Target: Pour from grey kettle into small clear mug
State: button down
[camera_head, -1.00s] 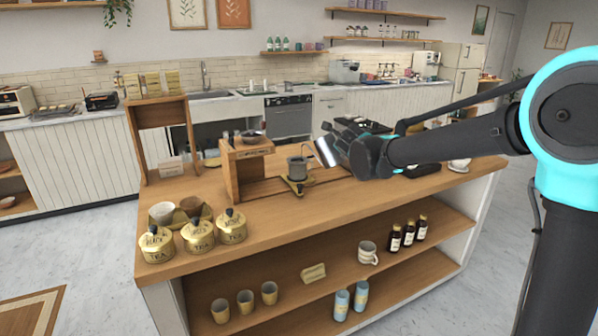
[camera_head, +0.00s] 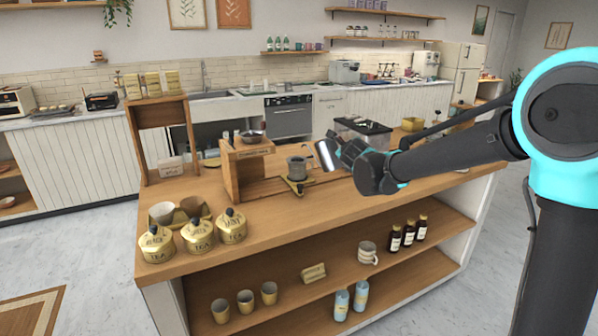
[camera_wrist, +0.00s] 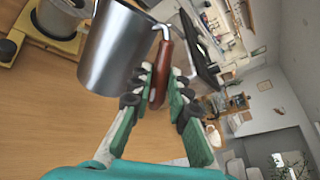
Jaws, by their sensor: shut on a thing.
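The grey kettle (camera_head: 326,156), shiny metal with a thin curved spout, is held tilted above the wooden counter. In the wrist view the kettle (camera_wrist: 120,50) shows its metal body and brown handle. My gripper (camera_wrist: 162,85) is shut on that handle. In the head view my gripper (camera_head: 348,155) is right of the kettle, its fingers partly hidden. The small clear mug (camera_head: 297,168), greyish, stands on a yellow-gold stand (camera_head: 299,187) left of the kettle. The spout's tip appears close to the mug's top. I cannot see any liquid stream or the level inside.
A wooden dripper stand (camera_head: 232,175) is close left of the mug. Gold tea tins (camera_head: 198,236) and cups on a tray stand at the counter's left front. A dark-topped appliance (camera_head: 365,132) is behind my arm. The front right of the counter is clear.

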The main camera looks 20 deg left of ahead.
jog(key=shift+r, duration=0.15)
jog(key=shift+a+r, duration=0.1)
jog(key=shift+r, duration=0.25)
dwell(0.7)
jog(key=shift+a+r+n, duration=0.15)
jog(key=shift+r+n, duration=0.15)
jog(key=shift+r, duration=0.1)
jog(key=shift+w+r+g, duration=0.1)
jog(key=shift+r+g, duration=0.05)
jog(key=shift+g, duration=0.15)
jog(key=shift+a+r+h, duration=0.25)
jog(key=shift+r+h, duration=0.05)
jog(key=shift+r, duration=0.2)
dwell(2.0)
jog(key=shift+d+f, duration=0.2)
jog(key=shift+f, duration=0.35)
jog(key=shift+d+f, duration=0.2)
jog(key=shift+f, duration=0.3)
jog(key=shift+a+r, duration=0.1)
jog(key=shift+r, duration=0.05)
